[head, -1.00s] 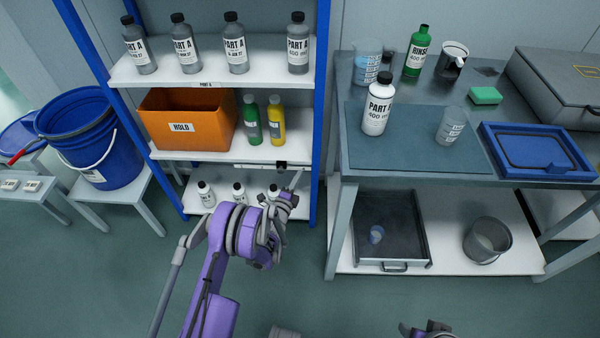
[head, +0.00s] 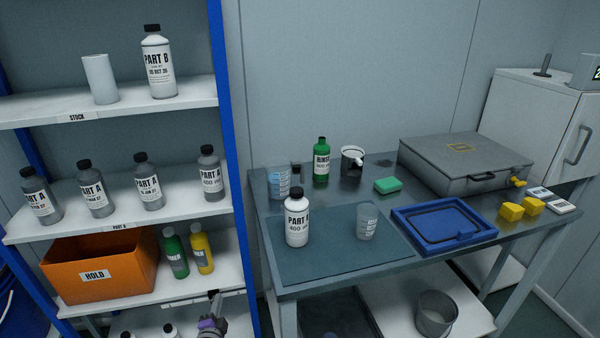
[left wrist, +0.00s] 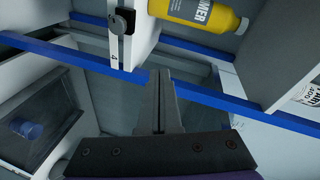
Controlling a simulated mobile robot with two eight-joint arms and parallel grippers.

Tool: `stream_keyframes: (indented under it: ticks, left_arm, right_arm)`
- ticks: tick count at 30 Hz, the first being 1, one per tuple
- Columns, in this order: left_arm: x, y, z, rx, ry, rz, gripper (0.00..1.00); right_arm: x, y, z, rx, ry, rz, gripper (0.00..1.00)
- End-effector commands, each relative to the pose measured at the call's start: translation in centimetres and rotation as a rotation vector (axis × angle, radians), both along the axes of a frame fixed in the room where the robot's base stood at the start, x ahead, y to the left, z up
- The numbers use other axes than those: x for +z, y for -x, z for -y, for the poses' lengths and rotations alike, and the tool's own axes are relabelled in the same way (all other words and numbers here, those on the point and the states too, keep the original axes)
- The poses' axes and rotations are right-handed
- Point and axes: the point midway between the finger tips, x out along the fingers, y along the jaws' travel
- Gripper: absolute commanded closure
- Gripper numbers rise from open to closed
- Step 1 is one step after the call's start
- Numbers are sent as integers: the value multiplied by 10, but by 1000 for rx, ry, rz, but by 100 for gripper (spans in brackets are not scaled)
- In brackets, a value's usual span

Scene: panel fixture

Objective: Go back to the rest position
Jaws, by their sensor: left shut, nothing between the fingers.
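My left gripper (head: 213,298) shows at the bottom of the head view, in front of the lower part of the bottle rack (head: 240,200). Its fingers (left wrist: 160,76) are together and empty in the left wrist view. They point toward the rack, near a blue rail (left wrist: 70,55), and I cannot tell how near. My right gripper is in no view now. Most of my left arm is below the head view's edge.
The rack holds an orange HOLD bin (head: 100,275), a green bottle (head: 174,252) and a yellow bottle (head: 202,248), which also shows in the left wrist view (left wrist: 200,12).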

Motion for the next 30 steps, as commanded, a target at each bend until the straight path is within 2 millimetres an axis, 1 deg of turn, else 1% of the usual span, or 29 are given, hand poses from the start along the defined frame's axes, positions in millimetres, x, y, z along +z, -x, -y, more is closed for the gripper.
stream_keyframes:
  ticks: [1, 3, 5, 8, 11, 14, 15, 17, 19, 24, 27, 30]
  left_arm:
    - [17, 5, 1, 29, 53, -32, 100]
    - [35, 15, 1, 77, 134, -80, 100]
    - [49, 26, 1, 117, 202, -121, 100]
    - [70, 50, 5, 185, 315, -191, 100]
    - [86, 80, 10, 254, 424, -262, 100]
    - [99, 116, 17, 323, 531, -335, 100]
    - [103, 131, 21, 352, 573, -365, 100]
    - [107, 156, 26, 393, 634, -412, 100]
    - [111, 187, 33, 443, 702, -466, 100]
    - [112, 261, 51, 560, 850, -594, 100]
    - [109, 296, 60, 614, 912, -655, 100]
    - [105, 327, 68, 662, 962, -709, 100]
  right_arm:
    - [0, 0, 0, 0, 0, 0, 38]
    - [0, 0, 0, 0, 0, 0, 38]
    - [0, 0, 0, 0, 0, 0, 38]
    - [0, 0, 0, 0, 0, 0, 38]
    - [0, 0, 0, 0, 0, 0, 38]
    - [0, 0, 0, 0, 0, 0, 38]
    - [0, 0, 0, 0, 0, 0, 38]
    - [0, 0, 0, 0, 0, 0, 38]
    - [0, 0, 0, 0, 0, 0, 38]
    - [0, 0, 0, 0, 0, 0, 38]
    - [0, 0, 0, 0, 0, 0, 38]
    - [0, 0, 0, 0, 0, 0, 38]
